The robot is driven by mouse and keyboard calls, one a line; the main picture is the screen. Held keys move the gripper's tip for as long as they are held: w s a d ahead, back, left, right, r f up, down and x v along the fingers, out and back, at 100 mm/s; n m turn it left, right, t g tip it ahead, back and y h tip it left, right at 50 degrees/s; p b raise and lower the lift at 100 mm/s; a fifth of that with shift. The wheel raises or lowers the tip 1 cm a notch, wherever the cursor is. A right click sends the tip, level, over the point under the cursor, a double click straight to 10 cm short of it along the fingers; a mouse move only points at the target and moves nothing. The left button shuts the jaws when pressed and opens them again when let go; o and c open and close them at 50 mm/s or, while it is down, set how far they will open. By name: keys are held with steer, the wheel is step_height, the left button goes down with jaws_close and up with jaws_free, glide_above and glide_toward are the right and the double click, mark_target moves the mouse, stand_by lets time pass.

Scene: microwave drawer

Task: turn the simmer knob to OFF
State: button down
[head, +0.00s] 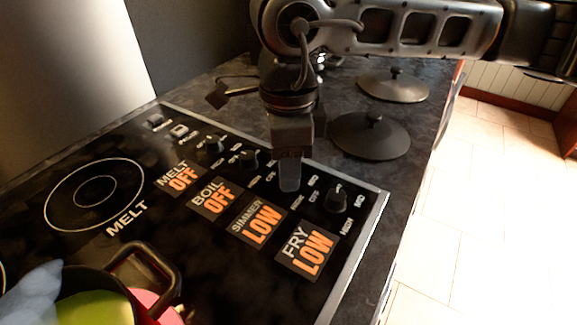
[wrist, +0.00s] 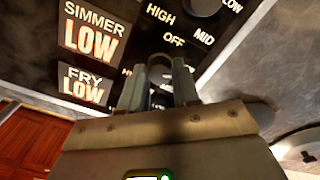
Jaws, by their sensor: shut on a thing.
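My gripper (head: 289,180) points down at the control row of the black cooktop, between the boil knob (head: 249,159) and the fry knob (head: 337,198). Its fingers (wrist: 158,84) are shut on the simmer knob (wrist: 159,62), whose rounded top shows between them in the wrist view. The gripper hides this knob in the head view, so its pointer cannot be made out. The simmer display (head: 258,221) reads LOW in orange; it also reads LOW in the wrist view (wrist: 92,35).
The melt display (head: 179,178) and boil display (head: 215,199) read OFF; the fry display (head: 306,252) reads LOW. Two dark lids (head: 371,136) (head: 394,86) lie on the counter behind the cooktop. A pot (head: 95,281) with yellow-green contents stands at front left.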

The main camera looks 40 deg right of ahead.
steer(key=n+b, duration=0.1)
steer(key=b, duration=0.1)
steer(key=n+b, duration=0.1)
steer(key=b, duration=0.1)
steer(key=shift+f+n+b, duration=0.3)
steer(key=shift+f+n, duration=0.05)
steer(key=shift+n, duration=0.05)
steer(key=n+b, duration=0.3)
steer(key=b, duration=0.1)
steer(key=n+b, duration=0.3)
steer(key=n, duration=0.1)
steer(key=shift+r+b, duration=0.2)
steer(key=shift+b, duration=0.15)
steer(key=shift+r+n+b, duration=0.15)
steer(key=shift+n+b, duration=0.85)
steer(key=shift+n, duration=0.8)
steer(key=c, duration=0.8)
jaws_free()
steer(key=shift+r, duration=0.1)
step_height(320, 180, up, 8)
steer(key=shift+f+p, duration=0.15)
steer(key=shift+p, duration=0.45)
